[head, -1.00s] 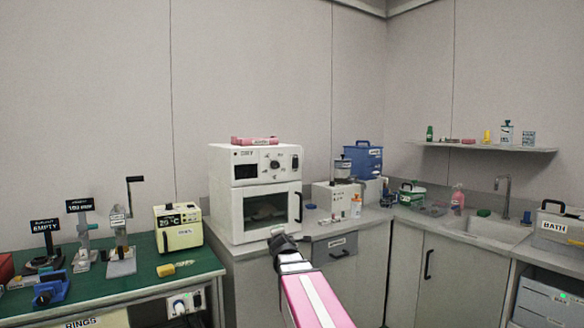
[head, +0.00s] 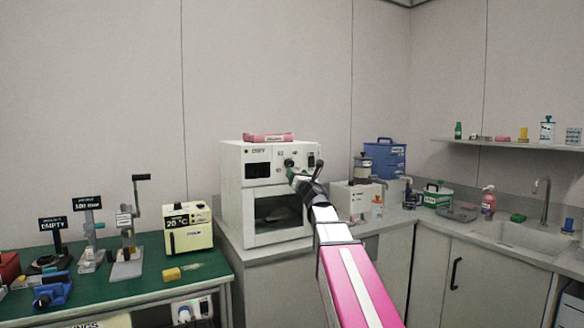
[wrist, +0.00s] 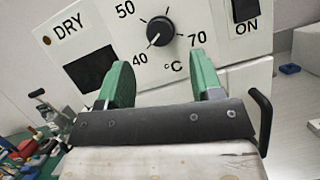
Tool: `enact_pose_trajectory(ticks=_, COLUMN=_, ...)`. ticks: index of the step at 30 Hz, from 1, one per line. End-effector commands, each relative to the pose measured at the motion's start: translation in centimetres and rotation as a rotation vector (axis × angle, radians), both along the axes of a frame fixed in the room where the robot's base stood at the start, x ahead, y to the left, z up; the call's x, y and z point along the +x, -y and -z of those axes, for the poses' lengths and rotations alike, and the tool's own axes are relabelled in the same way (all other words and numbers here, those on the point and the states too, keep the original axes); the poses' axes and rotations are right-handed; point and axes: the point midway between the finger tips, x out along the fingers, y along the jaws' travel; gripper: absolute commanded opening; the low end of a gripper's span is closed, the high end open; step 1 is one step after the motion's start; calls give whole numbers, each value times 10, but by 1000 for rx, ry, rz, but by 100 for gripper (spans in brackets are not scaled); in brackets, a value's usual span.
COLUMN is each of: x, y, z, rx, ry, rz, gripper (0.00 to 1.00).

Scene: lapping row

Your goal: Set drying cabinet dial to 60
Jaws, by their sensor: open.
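The white drying cabinet (head: 231,195), marked DRY, stands on the counter in the head view. Its black round dial (wrist: 160,31) shows in the wrist view with 40, 50 and 70 printed around it. The 60 mark is out of the wrist picture. The dial's pale pointer mark looks turned to the lower left, towards 40. My gripper (wrist: 161,63) is open, its two green fingers apart below the dial, with nothing between them. In the head view my gripper is just in front of the cabinet's upper panel, below and right of the dial (head: 289,162).
A black ON switch (wrist: 243,10) sits right of the dial, and a dark display (wrist: 91,68) sits left. A pink box (head: 268,137) lies on top of the cabinet. A cream 20 °C unit (head: 188,236) stands on the green bench to the left.

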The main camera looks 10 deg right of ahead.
Motion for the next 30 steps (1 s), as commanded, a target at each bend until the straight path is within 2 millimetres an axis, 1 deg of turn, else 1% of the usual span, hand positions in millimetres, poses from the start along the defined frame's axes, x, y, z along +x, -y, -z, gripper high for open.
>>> enact_pose_trajectory(ticks=1, x=13, y=-2, z=-5, rx=0, ry=0, rz=0, gripper=60)
enact_pose_trajectory(ticks=3, x=25, y=-5, z=-10, rx=1, ry=0, rz=0, gripper=60)
enact_pose_trajectory(ticks=9, x=53, y=-12, z=-22, rx=1, ry=0, rz=-2, gripper=60)
enact_pose_trajectory(ticks=13, x=60, y=-14, z=-25, rx=2, ry=0, rz=-1, gripper=60)
enact_pose_trajectory(ticks=21, x=61, y=-15, z=-25, rx=2, ry=-1, rz=0, gripper=60)
enact_pose_trajectory(ticks=22, x=61, y=-15, z=-25, rx=2, ry=-1, rz=0, gripper=54)
enact_pose_trajectory(ticks=23, x=61, y=-15, z=-25, rx=2, ry=-1, rz=0, gripper=44)
enact_pose_trajectory(ticks=24, x=61, y=-15, z=-25, rx=2, ry=-1, rz=0, gripper=31)
enact_pose_trajectory(ticks=26, x=61, y=-15, z=-25, rx=2, ry=-1, rz=0, gripper=11)
enact_pose_trajectory(ticks=30, x=61, y=-15, z=-25, rx=3, ry=-1, rz=0, gripper=11)
